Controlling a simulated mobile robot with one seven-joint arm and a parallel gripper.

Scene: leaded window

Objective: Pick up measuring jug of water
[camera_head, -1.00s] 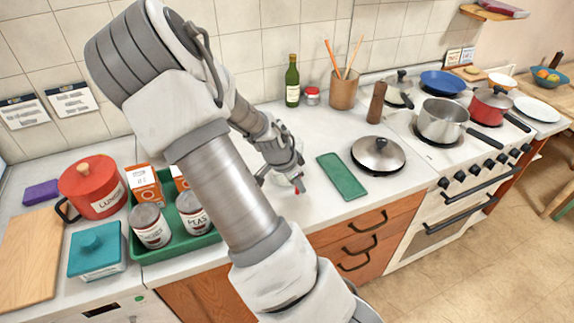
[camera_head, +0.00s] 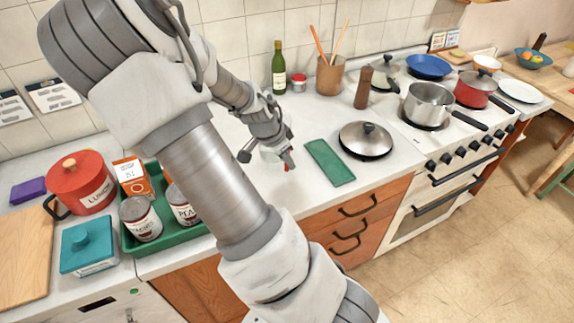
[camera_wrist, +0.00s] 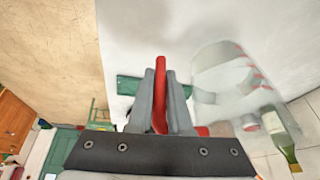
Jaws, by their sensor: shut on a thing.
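The measuring jug (camera_wrist: 222,78) is clear, with red marks on its side. It shows in the wrist view to the right of my fingers. A red upright piece (camera_wrist: 160,92), apparently its handle, is between my two grey fingers. My gripper (camera_wrist: 160,100) is shut on it. In the head view my gripper (camera_head: 270,156) is over the counter, left of the green cloth, and the jug is a faint clear shape there, partly hidden by my fingers. I cannot tell clearly how far its base is from the counter.
A green cloth (camera_head: 329,162) and a lidded pan (camera_head: 366,140) lie to the right. A wine bottle (camera_head: 279,68) and utensil pot (camera_head: 329,76) stand behind. A green tray (camera_head: 180,243) with tins is at left, partly behind my arm.

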